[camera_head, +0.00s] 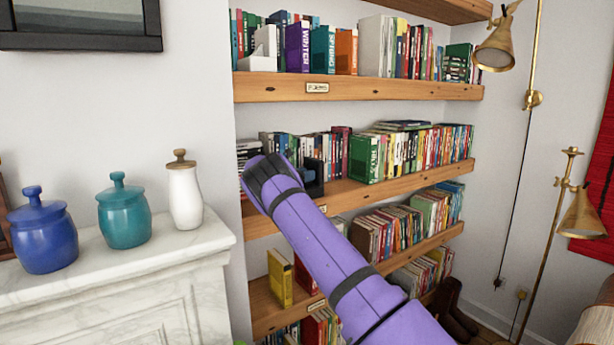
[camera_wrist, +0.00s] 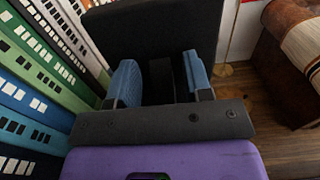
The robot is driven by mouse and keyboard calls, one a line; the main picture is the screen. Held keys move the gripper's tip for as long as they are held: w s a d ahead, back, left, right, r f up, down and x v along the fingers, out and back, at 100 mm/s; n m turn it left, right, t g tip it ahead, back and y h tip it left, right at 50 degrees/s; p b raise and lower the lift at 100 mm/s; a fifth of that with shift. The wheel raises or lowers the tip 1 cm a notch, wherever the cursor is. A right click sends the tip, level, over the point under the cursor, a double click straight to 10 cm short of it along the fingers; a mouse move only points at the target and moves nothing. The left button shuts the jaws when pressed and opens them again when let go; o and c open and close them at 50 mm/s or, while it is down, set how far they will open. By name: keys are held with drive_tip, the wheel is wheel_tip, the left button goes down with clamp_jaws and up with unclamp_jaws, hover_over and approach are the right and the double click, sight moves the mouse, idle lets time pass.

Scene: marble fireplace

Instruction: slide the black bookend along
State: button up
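I cannot tell whether the fingertips touch the panel.
Book spines (camera_wrist: 30,95) run close along the left of my gripper. A green book (camera_head: 364,158) and others stand right of the bookend, past a short gap. The shelf above (camera_head: 350,88) overhangs. Jars (camera_head: 124,215) stand on the mantel; brass lamps (camera_head: 580,215) are at right.

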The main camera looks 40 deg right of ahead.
sight(312, 164)
drive_tip(key=shift+o, duration=0.2)
drive_tip(key=shift+r, duration=0.3)
wheel_tip(312, 164, up, 3)
drive_tip(key=shift+d+r, duration=0.1)
drive_tip(key=shift+r, duration=0.1)
drive_tip(key=shift+s+a+f, duration=0.15)
drive_tip(key=shift+s+a, duration=0.05)
drive_tip(key=shift+s, duration=0.3)
drive_tip(key=s+a, duration=0.2)
drive_tip(key=s, duration=0.5)
drive_tip(key=s+a+r, duration=0.1)
drive_tip(key=s+a, duration=0.2)
drive_tip(key=s, duration=0.4)
drive_tip(key=shift+a+r, duration=0.15)
drive_tip(key=shift+a, duration=0.15)
